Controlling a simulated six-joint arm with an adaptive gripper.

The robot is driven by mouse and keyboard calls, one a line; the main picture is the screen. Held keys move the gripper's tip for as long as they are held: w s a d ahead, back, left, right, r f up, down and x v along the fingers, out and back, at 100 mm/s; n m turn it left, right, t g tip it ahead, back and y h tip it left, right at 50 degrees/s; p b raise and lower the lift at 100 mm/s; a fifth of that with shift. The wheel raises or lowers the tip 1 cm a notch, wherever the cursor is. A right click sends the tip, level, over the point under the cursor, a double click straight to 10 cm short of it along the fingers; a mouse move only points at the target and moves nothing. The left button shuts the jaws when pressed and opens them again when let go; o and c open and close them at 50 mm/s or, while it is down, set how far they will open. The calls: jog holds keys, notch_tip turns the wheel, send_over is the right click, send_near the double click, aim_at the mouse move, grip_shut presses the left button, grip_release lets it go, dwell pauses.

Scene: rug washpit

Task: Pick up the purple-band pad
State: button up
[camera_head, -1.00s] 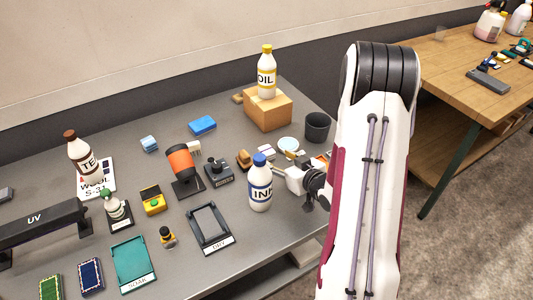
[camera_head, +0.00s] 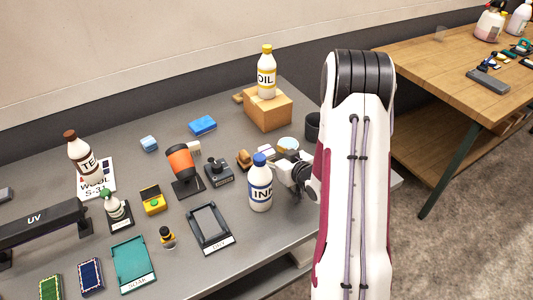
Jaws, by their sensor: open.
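I cannot make out a pad with a purple band in the head view. A green pad (camera_head: 51,287) and a dark blue pad (camera_head: 90,275) with pale edges lie at the table's front left. My gripper (camera_head: 292,186) is low over the right part of the grey table, just right of the white INK bottle (camera_head: 260,186) with a blue cap. It is open. My arm and the bottle cover part of it, so its fingertips and whatever lies under them are hard to see.
A teal SOAK tray (camera_head: 134,262) and a dark DRY tray (camera_head: 209,228) lie at the front. A cardboard box (camera_head: 268,110) bears the OIL bottle (camera_head: 266,75). A dark cup (camera_head: 312,125) stands close behind my arm. Several small items crowd the middle.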

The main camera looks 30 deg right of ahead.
dwell(0.4)
jog(key=c, duration=1)
jog(key=shift+r, duration=0.1)
notch_tip(320, 180, up, 10)
dwell(0.5)
dwell(0.5)
